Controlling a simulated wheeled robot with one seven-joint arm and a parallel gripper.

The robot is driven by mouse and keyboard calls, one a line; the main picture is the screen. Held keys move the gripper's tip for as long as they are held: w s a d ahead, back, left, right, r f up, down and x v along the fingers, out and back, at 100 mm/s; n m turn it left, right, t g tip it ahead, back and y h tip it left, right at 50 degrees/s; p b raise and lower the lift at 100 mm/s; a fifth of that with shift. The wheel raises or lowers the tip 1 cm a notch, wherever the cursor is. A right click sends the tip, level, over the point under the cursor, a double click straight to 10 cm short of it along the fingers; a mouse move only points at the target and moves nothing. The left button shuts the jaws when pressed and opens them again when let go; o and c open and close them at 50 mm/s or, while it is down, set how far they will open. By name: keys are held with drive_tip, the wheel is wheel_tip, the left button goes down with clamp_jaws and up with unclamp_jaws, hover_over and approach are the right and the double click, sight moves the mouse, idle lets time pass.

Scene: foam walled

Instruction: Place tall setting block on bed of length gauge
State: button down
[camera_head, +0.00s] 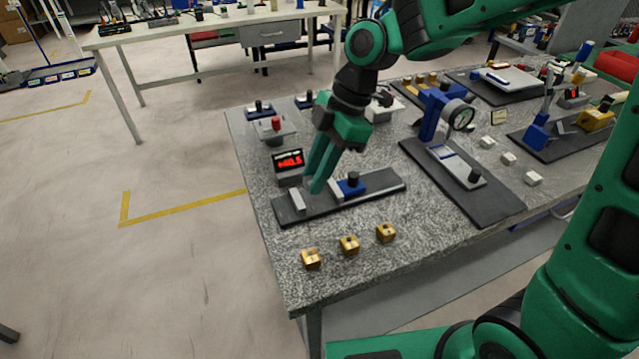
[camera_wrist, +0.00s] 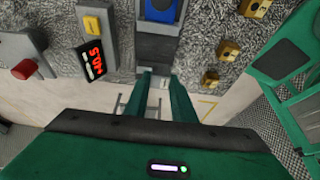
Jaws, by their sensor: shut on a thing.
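The length gauge (camera_head: 375,186) is a dark plate on the granite table. It carries a light grey stop block (camera_head: 297,199) at its left end and a blue carriage (camera_head: 350,187) with a black knob. My gripper (camera_head: 316,189) points down over the plate, between the stop and the carriage. Its fingers are shut on the tall setting block, which they mostly hide. In the wrist view a grey surface shows between the fingertips of my gripper (camera_wrist: 160,76), below the blue carriage (camera_wrist: 160,10). I cannot tell whether the block touches the bed.
A red-digit display (camera_head: 289,161) stands behind the gauge's left end. Several gold cubes (camera_head: 349,244) sit in front. A dial gauge stand (camera_head: 436,112) on another dark plate is to the right. A plate with a red knob (camera_head: 275,125) is behind.

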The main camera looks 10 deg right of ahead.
drive_tip(key=shift+w+d+f, duration=0.3)
drive_tip(key=shift+w+f, duration=0.05)
drive_tip(key=shift+w, duration=0.15)
drive_tip(key=shift+w+d+f, duration=0.25)
drive_tip(key=shift+w+f, duration=0.1)
drive_tip(key=shift+w, duration=0.1)
drive_tip(key=shift+f, duration=1.95)
drive_tip(key=c, duration=1.5)
unclamp_jaws()
drive_tip(key=shift+f, duration=0.1)
drive_tip(key=shift+v, duration=6.1)
drive_tip(key=shift+s, duration=0.15)
